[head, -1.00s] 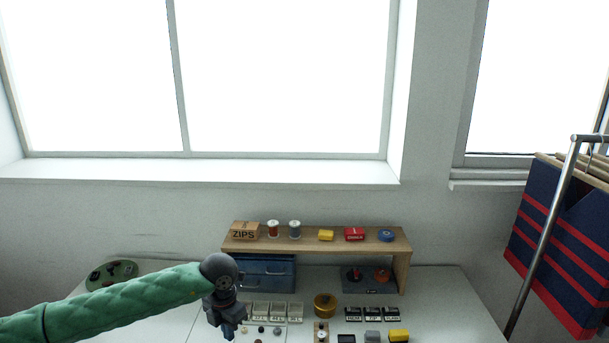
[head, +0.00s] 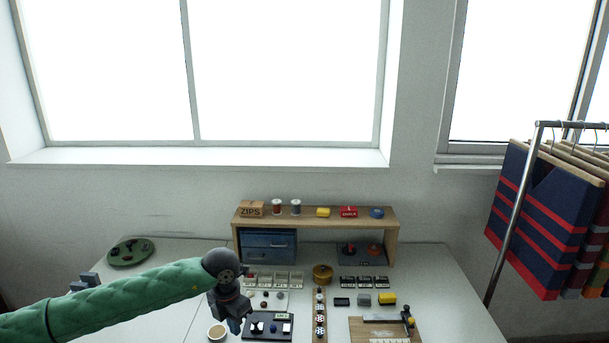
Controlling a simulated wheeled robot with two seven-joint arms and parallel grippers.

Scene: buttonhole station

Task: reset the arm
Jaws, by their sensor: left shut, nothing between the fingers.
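My left arm comes in from the left in a green quilted sleeve, above the white table (head: 440,275). My left gripper (head: 236,325) points down at the arm's end. It is shut and empty, just left of a black tray (head: 268,335) with small pieces. I cannot tell its exact height above the table. My right gripper is not in view.
A wooden shelf (head: 392,222) with a ZIPS box (head: 251,208) and spools on top stands at the back over blue drawers (head: 268,246). A green round mat (head: 130,252) lies back left. Hanging garments (head: 545,215) are at right. A wooden board (head: 360,328) lies front right.

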